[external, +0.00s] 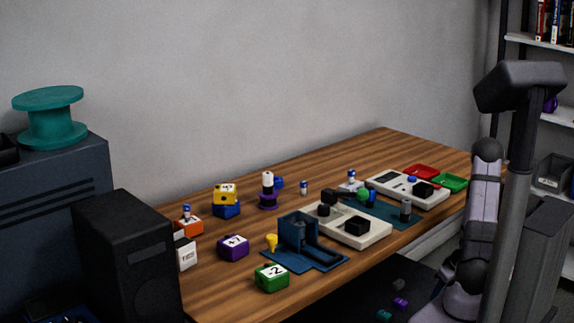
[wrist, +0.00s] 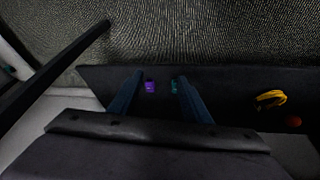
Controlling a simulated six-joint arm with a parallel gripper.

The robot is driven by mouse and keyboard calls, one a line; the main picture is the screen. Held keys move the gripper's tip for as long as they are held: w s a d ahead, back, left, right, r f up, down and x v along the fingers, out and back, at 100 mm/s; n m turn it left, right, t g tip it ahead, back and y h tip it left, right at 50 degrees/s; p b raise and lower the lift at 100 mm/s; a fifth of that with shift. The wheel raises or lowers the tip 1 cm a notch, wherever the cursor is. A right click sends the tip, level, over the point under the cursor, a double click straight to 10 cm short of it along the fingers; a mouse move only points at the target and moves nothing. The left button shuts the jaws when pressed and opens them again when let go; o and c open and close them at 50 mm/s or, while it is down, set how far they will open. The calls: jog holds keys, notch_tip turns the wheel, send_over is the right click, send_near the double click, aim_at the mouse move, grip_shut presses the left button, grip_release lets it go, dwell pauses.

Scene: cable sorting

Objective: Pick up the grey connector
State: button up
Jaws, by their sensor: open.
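A small grey connector (external: 398,284) lies on the dark surface below the table's front edge in the external view. A purple connector (external: 400,303) and a teal connector (external: 384,315) lie near it. In the wrist view, my gripper (wrist: 160,79) is open and empty, with its two blue fingers apart. The purple connector (wrist: 150,87) shows between the fingers, and the teal connector (wrist: 174,86) shows beside the right finger. I cannot make out the grey connector in the wrist view. My fingers cannot be made out in the external view.
The wooden table (external: 215,295) holds numbered cubes, white devices and a blue holder (external: 298,232). Red (external: 421,172) and green (external: 453,183) trays sit at its far end. In the wrist view, a yellow object (wrist: 270,99) and an orange ball (wrist: 294,121) lie right.

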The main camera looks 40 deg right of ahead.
jog(key=d+r+t+h+p, duration=0.1)
jog(key=d+r+t+p, duration=0.15)
jog(key=r+p, duration=0.35)
jog(key=s+d+r+t+h+p, duration=0.1)
jog(key=d+r+h+p, duration=0.2)
jog(key=r, duration=0.4)
jog(key=d+r+t+p, duration=0.2)
jog(key=d+r+p, duration=0.25)
jog(key=r, duration=0.25)
jog(key=s+d+r+m+t+h+p, duration=0.1)
jog(key=s+d+r+h+p, duration=0.2)
jog(key=r+p, duration=0.5)
jog(key=s+r+m+t+h+p, duration=0.1)
jog(key=s+r+h+p, duration=0.35)
jog(key=r, duration=0.65)
jog(key=n+t+y+p, duration=0.3)
jog(key=n+t+y, duration=0.4)
jog(key=y, duration=1.1)
send_near(406, 210)
jog(key=w+r+g, duration=0.1)
jog(key=w+r, duration=0.1)
jog(key=w, duration=0.2)
jog(key=shift+w+n, duration=0.3)
jog(key=shift+w, duration=0.45)
jog(key=shift+p, duration=0.3)
